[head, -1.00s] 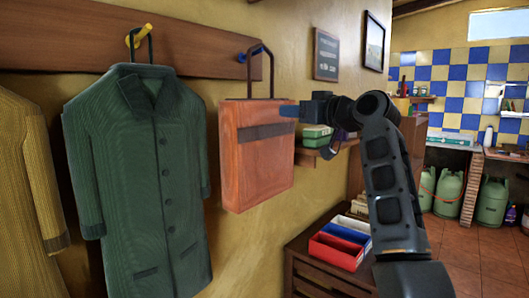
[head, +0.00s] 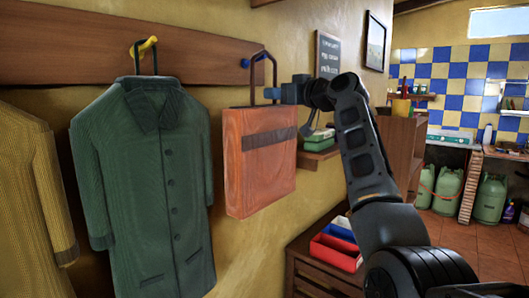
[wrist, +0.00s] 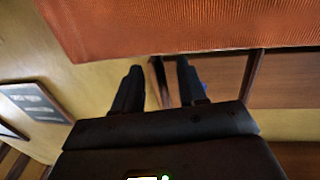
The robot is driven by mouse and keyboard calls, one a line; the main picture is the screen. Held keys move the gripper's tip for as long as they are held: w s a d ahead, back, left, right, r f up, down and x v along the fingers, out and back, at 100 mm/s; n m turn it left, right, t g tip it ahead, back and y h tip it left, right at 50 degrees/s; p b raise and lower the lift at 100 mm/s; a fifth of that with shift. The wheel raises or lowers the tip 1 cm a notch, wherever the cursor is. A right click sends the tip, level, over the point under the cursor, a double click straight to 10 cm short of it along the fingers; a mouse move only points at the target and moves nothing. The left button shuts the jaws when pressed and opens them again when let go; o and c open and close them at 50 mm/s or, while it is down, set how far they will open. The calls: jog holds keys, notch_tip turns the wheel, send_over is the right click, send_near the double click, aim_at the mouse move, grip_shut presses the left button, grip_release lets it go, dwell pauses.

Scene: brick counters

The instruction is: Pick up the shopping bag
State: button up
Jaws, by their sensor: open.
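The shopping bag (head: 262,165) is orange-red with a dark band and hangs upright on the wall from a blue hook (head: 246,62). Its tall dark handle (head: 256,72) loops over the hook. In the head view my gripper (head: 274,93) is at the right side of the handle, just above the bag's top edge. In the wrist view the bag (wrist: 190,28) fills the top. My gripper's fingers (wrist: 158,78) are open, with one dark side of the handle (wrist: 161,88) showing between them. I cannot tell whether they touch it.
A green coat (head: 150,185) hangs left of the bag, and a mustard coat (head: 30,200) further left. A wooden shelf (head: 318,160) with green boxes is right of the bag. Below stands a cabinet with a red tray (head: 335,252). The wall is close behind the bag.

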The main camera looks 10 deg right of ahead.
jog(key=shift+c, duration=0.2)
grip_shut()
dwell(1.3)
